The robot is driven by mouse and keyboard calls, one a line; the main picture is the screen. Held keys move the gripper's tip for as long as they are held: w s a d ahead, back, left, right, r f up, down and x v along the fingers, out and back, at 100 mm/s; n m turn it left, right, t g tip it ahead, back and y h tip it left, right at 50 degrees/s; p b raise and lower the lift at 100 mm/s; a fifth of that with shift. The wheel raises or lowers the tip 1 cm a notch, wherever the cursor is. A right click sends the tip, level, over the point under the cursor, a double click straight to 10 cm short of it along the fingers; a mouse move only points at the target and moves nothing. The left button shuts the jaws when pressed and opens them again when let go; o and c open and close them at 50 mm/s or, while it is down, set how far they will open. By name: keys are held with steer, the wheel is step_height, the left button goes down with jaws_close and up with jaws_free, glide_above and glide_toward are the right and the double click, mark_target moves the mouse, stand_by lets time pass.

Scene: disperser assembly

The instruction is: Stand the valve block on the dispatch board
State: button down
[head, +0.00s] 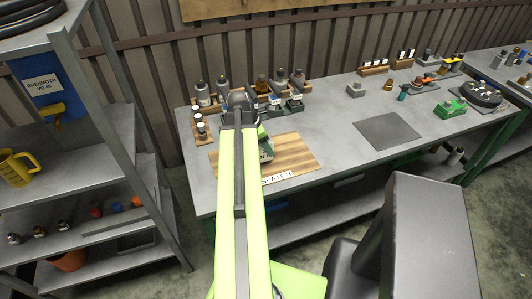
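The dispatch board (295,152) is a brown wooden board with a white label at its front edge, lying on the left part of the grey workbench. My lime-green arm reaches across it and covers its middle. My wrist (239,99) is at the board's back edge, and my gripper's fingers are hidden behind the arm. A dark green part with pale lettering (265,153) shows just right of my arm, over the board. I cannot tell whether it is the valve block, nor whether it is held or standing.
Several bottle-like units (275,90) stand in a row behind the board. A small grey block (356,90), a dark mat (388,131) and a green fixture (450,108) are farther right. A metal shelf (100,140) stands at the left. The bench between board and mat is clear.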

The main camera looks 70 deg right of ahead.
steer(key=shift+f+b, duration=0.5)
steer(key=shift+f, duration=0.65)
steer(key=shift+c, duration=2.4)
jaws_free()
steer(key=shift+r, duration=0.1)
steer(key=shift+r, duration=0.1)
steer(key=shift+r+p, duration=0.25)
steer(key=shift+p, duration=0.15)
steer(key=p+v, duration=1)
steer(key=v, duration=0.1)
steer(key=shift+w+r+p, duration=0.15)
steer(key=shift+r+p, duration=0.1)
steer(key=shift+p, duration=0.1)
steer(key=shift+a, duration=0.15)
